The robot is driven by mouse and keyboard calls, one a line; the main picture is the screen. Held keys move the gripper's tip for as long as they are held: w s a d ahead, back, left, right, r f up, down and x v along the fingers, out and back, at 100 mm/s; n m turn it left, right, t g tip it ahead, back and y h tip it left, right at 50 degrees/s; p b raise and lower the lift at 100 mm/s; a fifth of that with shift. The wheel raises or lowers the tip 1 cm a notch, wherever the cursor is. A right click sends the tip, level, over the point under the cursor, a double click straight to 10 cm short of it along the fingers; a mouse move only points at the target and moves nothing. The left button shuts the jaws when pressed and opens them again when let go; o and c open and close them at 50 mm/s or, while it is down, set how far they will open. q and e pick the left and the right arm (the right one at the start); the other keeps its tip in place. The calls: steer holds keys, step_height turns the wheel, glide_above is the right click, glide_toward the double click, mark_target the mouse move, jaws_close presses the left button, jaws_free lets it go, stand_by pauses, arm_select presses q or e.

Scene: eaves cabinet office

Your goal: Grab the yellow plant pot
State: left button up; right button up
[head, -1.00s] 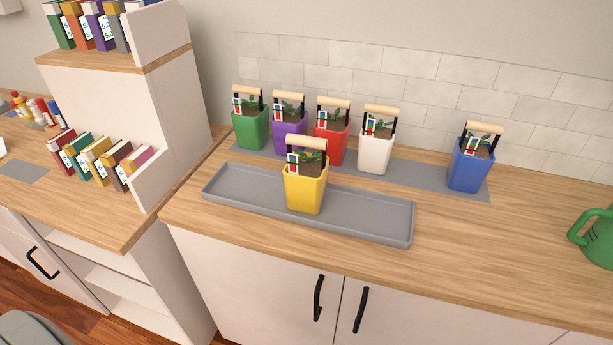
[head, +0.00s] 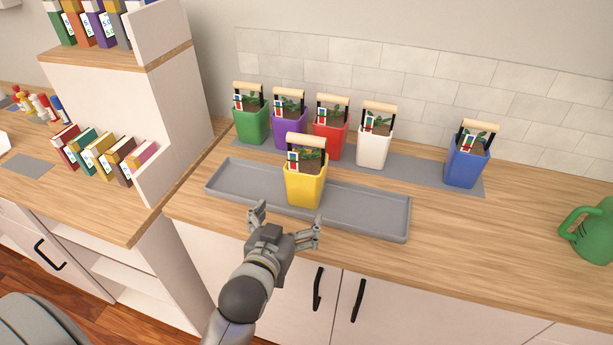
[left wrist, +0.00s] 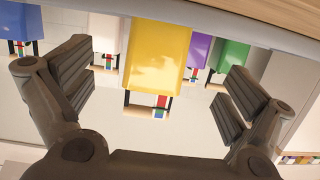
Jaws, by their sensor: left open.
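The yellow plant pot (head: 305,184) stands upright on the grey tray (head: 365,219), with a plant, a small tag and a black handle with a pale wooden grip. My left gripper (head: 289,222) is open and empty in front of the tray, short of the pot. In the left wrist view, which appears upside down, the yellow pot (left wrist: 157,55) shows between the two spread fingers (left wrist: 157,88), apart from both. My right gripper is not in view.
Behind stand green (head: 250,124), purple (head: 288,133), red (head: 329,142), white (head: 374,150) and blue (head: 466,166) pots on a grey mat (head: 420,172). A green watering can (head: 592,236) is at right; a bookshelf (head: 120,115) at left.

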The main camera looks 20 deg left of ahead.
mark_target(307, 161)
arm_select(q)
steer(key=w+r+t, duration=0.1)
steer(key=w, duration=0.1)
steer(key=w+r, duration=0.2)
steer(key=w, duration=0.1)
steer(key=w+r+t+p, duration=0.1)
steer(key=w+r, duration=0.1)
steer(key=shift+w+a+t+y, duration=0.3)
steer(key=shift+w, duration=0.1)
steer(key=w, duration=0.1)
steer(key=w+p, duration=0.1)
steer(key=w, duration=0.1)
steer(key=w+p, duration=0.1)
steer(key=shift+w+a+r, duration=0.15)
steer(key=shift+a+r, duration=0.2)
steer(key=shift+w, duration=0.4)
steer(key=shift+f, duration=0.1)
steer(key=shift+c, duration=0.4)
steer(key=c, duration=1.9)
steer(key=shift+c, duration=0.4)
